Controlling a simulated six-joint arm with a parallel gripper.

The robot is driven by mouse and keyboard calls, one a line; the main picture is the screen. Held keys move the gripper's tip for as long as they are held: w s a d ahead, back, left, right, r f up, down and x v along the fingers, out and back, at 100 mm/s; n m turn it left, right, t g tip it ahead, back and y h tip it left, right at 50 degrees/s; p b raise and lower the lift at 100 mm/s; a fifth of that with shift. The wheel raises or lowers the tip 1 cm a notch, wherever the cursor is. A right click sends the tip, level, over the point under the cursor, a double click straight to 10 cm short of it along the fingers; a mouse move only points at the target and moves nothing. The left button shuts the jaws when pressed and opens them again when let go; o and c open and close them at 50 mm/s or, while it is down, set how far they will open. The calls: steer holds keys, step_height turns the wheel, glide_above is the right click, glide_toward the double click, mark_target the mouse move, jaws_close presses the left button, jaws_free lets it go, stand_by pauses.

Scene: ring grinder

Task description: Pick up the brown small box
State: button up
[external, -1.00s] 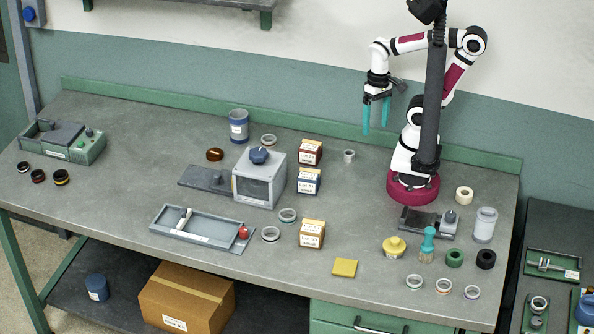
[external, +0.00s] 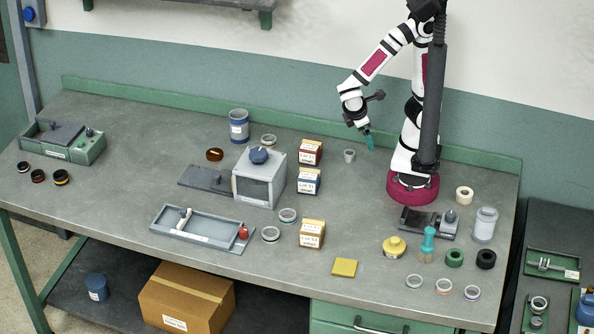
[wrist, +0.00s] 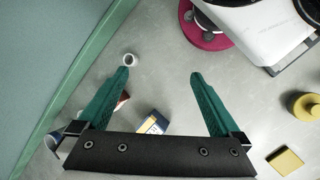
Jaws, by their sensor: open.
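Three small labelled boxes stand right of the grey machine in the external view: a dark red one (external: 311,152) at the back, a blue one (external: 308,181) in the middle, and a tan-brown one (external: 312,233) at the front. My gripper (external: 369,142) is open and empty, above the bench and to the right of the boxes, well apart from them. In the wrist view its teal fingers (wrist: 161,75) are spread. The blue box (wrist: 153,123) shows between them, and part of the red box (wrist: 123,99) shows behind the left finger. I cannot make out the tan-brown box there.
The grey machine (external: 259,177) stands left of the boxes. A yellow pad (external: 345,267) and a yellow-lidded pot (external: 394,247) lie toward the front. The bench between the boxes and my base is mostly clear.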

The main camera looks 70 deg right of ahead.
steer(key=w+a+f+n+t+h, duration=0.2)
steer(key=a+n+t, duration=0.1)
steer(key=a+n, duration=0.3)
steer(key=n+t+y, duration=0.8)
steer(key=n+t, duration=0.4)
steer(key=n, duration=1.1)
glide_toward(323, 232)
steer(key=shift+s+d+r, duration=0.2)
steer(key=shift+s+d, duration=0.05)
steer(key=shift+s, duration=0.2)
steer(key=shift+s+d+r, duration=0.2)
steer(key=shift+s+d, duration=0.05)
steer(key=shift+s, duration=0.25)
steer(key=shift+w+a+f+n, duration=0.1)
steer(key=shift+w+f+n, duration=0.15)
steer(key=shift+n, duration=0.05)
steer(key=x, duration=0.8)
steer(key=shift+w+a+f, duration=0.1)
steer(key=shift+w+f, duration=0.1)
steer(key=shift+w, duration=0.15)
steer(key=x, duration=0.6)
steer(key=shift+a, duration=0.35)
jaws_close()
